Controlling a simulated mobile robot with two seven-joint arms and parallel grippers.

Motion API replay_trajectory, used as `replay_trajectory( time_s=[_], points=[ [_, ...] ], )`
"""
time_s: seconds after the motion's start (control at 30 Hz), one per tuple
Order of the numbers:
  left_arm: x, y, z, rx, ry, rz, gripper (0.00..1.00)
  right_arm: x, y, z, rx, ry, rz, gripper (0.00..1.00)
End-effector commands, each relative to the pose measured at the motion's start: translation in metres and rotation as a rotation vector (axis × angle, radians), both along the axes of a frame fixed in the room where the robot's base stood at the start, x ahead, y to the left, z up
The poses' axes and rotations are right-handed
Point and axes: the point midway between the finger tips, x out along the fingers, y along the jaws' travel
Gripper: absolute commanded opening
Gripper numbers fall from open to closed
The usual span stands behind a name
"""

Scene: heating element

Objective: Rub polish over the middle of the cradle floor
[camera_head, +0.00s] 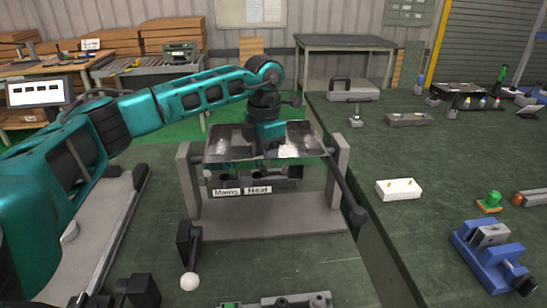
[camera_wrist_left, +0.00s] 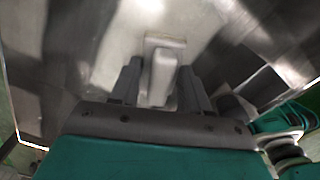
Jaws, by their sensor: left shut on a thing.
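The cradle (camera_head: 222,146) is a shiny metal sheet or trough held between two grey posts, above a panel labelled Mains and Heat. My left gripper (camera_wrist_left: 160,88) reaches down over its middle and is shut on a pale block with a wider flat base (camera_wrist_left: 162,68). In the left wrist view the block sits between the two dark fingers, against the cradle's bright metal floor (camera_wrist_left: 100,45). I cannot tell whether its base touches the floor. In the head view the gripper hides the block and the middle of the cradle. My right gripper is not in view.
A black lever (camera_head: 345,190) slants down on the frame's right side. A lever with a white knob (camera_head: 190,281) stands at front left. The green bench on the right holds a white block (camera_head: 398,189), a blue vise (camera_head: 491,256) and several small parts.

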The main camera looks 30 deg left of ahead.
Motion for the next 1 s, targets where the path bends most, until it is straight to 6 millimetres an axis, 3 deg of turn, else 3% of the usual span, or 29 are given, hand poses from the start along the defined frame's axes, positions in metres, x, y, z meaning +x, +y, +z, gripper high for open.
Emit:
replay_trajectory(
  time_s=[1.0],
  points=[
    [-0.04, 0.047, -0.002, 0.002, 0.004, 0.003, 0.22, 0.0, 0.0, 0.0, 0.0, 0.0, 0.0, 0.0]
  ],
)
